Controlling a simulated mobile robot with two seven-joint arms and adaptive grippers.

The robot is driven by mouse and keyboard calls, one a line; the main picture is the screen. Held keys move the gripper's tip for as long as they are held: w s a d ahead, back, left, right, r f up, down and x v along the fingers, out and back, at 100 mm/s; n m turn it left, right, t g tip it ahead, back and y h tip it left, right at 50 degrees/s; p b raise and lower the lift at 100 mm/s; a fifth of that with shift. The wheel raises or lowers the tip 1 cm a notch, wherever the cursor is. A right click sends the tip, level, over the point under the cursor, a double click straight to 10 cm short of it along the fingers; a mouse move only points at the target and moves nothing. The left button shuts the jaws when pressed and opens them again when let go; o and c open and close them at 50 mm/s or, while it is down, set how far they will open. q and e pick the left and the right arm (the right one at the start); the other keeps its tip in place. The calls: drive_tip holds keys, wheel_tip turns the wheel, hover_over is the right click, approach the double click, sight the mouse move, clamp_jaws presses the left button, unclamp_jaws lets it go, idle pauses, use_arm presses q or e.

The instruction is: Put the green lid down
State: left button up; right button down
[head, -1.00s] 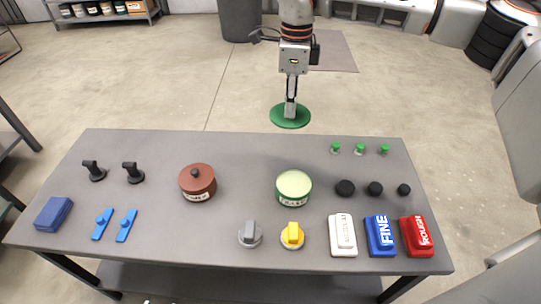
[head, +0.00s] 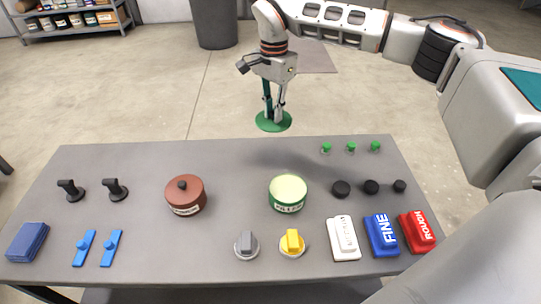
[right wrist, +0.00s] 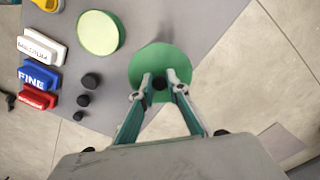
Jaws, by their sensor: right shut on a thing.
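The green lid (head: 263,124) hangs in the air beyond the table's far edge in the head view. My right gripper (head: 273,116) points down and is shut on its dark knob. In the right wrist view the lid (right wrist: 160,58) shows as a green disc beneath the fingertips (right wrist: 160,83), which close around the knob. The round green container (head: 288,194) with a pale green top stands on the table, apart from the lid. It also shows in the right wrist view (right wrist: 99,33). My left gripper is out of view.
The grey table (head: 235,215) also holds a reddish-brown lidded pot (head: 185,197), several black knobs, small green pegs, white, blue (head: 381,236) and red (head: 417,232) blocks, dials and blue handles.

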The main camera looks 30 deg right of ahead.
hover_over(273, 161)
wheel_tip(273, 161, down, 6)
drive_tip(key=r, duration=0.1)
wheel_tip(273, 161, down, 7)
drive_tip(key=shift+b, duration=1.05)
wheel_tip(273, 161, down, 5)
drive_tip(key=shift+r+b, duration=0.2)
drive_tip(key=shift+b, duration=0.3)
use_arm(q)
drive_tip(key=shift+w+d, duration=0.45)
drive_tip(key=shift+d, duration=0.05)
use_arm(e)
drive_tip(key=shift+r, duration=0.15)
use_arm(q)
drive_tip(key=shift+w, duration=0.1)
use_arm(e)
drive_tip(key=c, duration=2)
unclamp_jaws()
drive_tip(key=shift+o, duration=0.2)
